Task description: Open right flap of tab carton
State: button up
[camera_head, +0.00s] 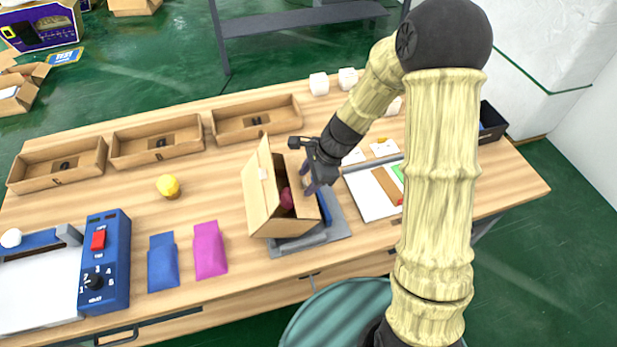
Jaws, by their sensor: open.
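The tab carton (258,207) is a brown cardboard box standing on a grey and blue holder (330,233) near the middle of the table. Its left flap stands upright. A dark pink object (287,198) shows inside the carton. My gripper (308,183) comes in from the right and is at the carton's upper right edge, with its fingers pointing down and to the left. It is open. The carton's right flap is partly hidden by my gripper, and I cannot tell whether the fingers touch it.
Several cardboard trays (157,157) line the back left. A blue device with a red switch (104,262), blue and magenta pouches (209,250) and a yellow item (168,186) lie left. A white board (371,196) lies right of the carton.

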jog(key=shift+c, duration=0.5)
grip_shut()
